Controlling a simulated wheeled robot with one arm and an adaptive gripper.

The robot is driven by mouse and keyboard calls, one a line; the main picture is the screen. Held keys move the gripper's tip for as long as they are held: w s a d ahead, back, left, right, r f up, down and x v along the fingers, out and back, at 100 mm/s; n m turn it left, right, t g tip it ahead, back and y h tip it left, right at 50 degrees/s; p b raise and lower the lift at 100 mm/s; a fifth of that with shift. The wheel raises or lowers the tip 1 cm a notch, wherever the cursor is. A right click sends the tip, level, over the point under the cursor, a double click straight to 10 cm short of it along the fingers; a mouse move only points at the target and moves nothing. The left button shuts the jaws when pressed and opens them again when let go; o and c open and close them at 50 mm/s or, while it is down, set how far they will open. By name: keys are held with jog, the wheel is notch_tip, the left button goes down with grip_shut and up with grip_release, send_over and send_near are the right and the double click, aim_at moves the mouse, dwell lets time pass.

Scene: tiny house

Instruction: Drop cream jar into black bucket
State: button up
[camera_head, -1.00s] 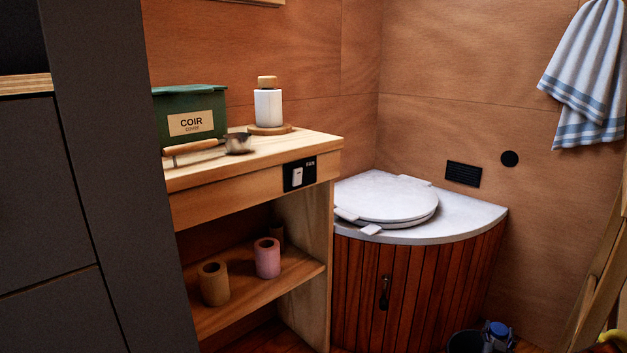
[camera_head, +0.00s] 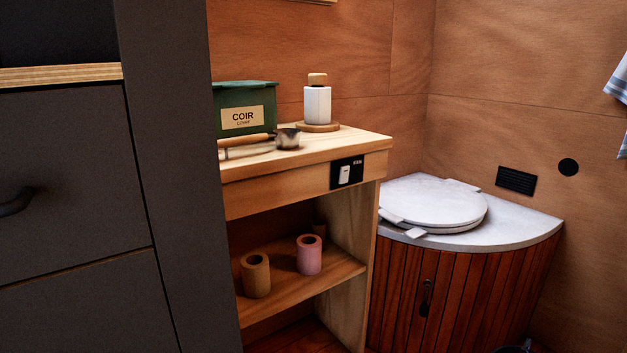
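A white jar with a wooden lid (camera_head: 317,104) stands upright on a round wooden coaster on the shelf unit's top. It is the most jar-like thing in view, but I cannot tell if it is the cream jar. A dark rim (camera_head: 515,349), likely the black bucket, just shows at the bottom edge, in front of the curved wooden cabinet; the rest is cut off. My gripper is not in view.
The wooden shelf unit (camera_head: 365,162) also bears a green COIR box (camera_head: 243,97) and a small wooden-handled scoop (camera_head: 287,138). Brown (camera_head: 256,276) and pink (camera_head: 309,255) rolls stand below. A grey cabinet (camera_head: 70,200) fills the left; a white-lidded toilet (camera_head: 433,203) stands right.

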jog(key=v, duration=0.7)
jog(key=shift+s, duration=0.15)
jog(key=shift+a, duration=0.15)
